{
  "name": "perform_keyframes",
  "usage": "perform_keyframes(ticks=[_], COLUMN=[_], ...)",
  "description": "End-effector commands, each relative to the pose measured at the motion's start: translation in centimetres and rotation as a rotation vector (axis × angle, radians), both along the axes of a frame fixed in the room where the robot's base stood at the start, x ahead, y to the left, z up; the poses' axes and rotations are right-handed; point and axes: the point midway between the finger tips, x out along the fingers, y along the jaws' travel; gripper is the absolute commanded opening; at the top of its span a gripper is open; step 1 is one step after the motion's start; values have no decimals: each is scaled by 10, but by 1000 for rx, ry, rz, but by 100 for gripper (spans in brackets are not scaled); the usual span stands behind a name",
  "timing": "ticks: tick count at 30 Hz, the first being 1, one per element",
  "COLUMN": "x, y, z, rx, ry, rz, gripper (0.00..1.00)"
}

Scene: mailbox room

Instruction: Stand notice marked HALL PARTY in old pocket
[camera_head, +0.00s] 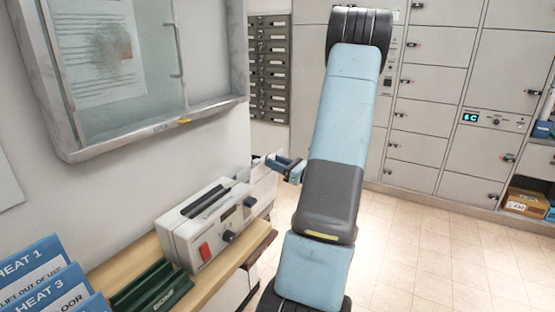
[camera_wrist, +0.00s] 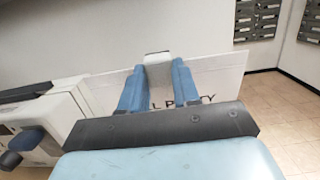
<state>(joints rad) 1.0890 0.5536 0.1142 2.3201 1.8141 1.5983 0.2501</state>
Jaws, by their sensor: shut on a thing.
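My gripper (camera_head: 285,165) is beyond the laminator-like machine, near the end of the wooden shelf. In the wrist view my gripper (camera_wrist: 158,82) has its blue fingers shut on a white notice (camera_wrist: 218,75). Letters reading "L P", then "TY", show on the notice between and beside the fingers; the rest is hidden. The notice also shows partly in the head view (camera_head: 264,184), behind the machine. A green slotted holder (camera_head: 153,290) marked "DONE" stands on the shelf at the front. I cannot make out any pocket marked old.
The white machine (camera_head: 208,222) with a red switch sits on the wooden shelf (camera_head: 128,262), close to the notice. Blue HEAT cards (camera_head: 45,285) stand at lower left. A glazed notice case (camera_head: 125,60) hangs above. Lockers (camera_head: 430,105) line the back; the tiled floor (camera_head: 440,255) is clear.

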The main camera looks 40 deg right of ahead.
Motion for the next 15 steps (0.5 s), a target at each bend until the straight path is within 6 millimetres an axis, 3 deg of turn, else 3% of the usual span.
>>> perform_keyframes(ticks=[15], x=[4], y=[1], z=[-26], rx=[1], ry=[-1], rz=[0], gripper=[4])
